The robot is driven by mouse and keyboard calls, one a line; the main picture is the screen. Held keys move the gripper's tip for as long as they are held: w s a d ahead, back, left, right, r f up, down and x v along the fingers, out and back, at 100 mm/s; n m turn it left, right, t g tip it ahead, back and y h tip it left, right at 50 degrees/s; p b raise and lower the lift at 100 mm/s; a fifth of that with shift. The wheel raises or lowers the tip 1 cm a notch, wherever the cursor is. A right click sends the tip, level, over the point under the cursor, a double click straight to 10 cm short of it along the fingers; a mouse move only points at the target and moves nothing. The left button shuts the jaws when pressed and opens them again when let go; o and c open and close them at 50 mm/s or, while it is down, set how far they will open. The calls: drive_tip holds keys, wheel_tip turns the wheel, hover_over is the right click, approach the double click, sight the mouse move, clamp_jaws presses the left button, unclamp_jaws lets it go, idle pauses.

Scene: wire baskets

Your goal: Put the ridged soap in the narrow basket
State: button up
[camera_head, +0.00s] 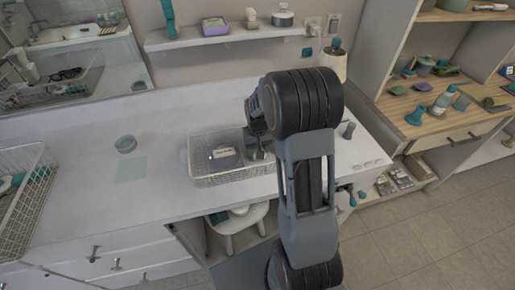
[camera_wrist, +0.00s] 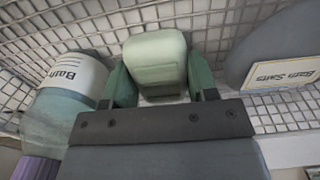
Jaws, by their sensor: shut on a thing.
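A pale green rounded block, the soap (camera_wrist: 155,58), is between the green fingers of my gripper (camera_wrist: 160,78) in the wrist view; ridges on it are hard to make out. White wire mesh lies behind it. In the head view my gripper (camera_head: 262,149) is low at the right part of the middle wire basket (camera_head: 232,176) on the counter, and the soap is not clear there. Whether the soap touches the basket floor, I cannot tell. A larger wire basket (camera_head: 30,215) stands at the left edge.
In the wrist view a jar labelled "Bath" (camera_wrist: 66,85) is left of the soap, and a grey item labelled "Bath Salts" (camera_wrist: 280,60) is right. A wall shelf (camera_head: 215,36) is behind; open shelving (camera_head: 440,95) is right.

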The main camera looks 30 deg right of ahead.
drive_tip(key=shift+f+b, duration=0.4)
drive_tip(key=shift+f, duration=0.1)
idle(0.3)
drive_tip(key=o, duration=1.1)
drive_tip(key=shift+c, duration=0.2)
drive_tip(key=shift+r, duration=0.25)
drive_tip(key=shift+r+p, duration=3.45)
drive_tip(key=shift+r, duration=0.8)
drive_tip(key=shift+r, duration=0.1)
wheel_tip(320, 180, up, 14)
drive_tip(key=shift+f+b, duration=0.2)
drive_tip(key=shift+b, duration=0.1)
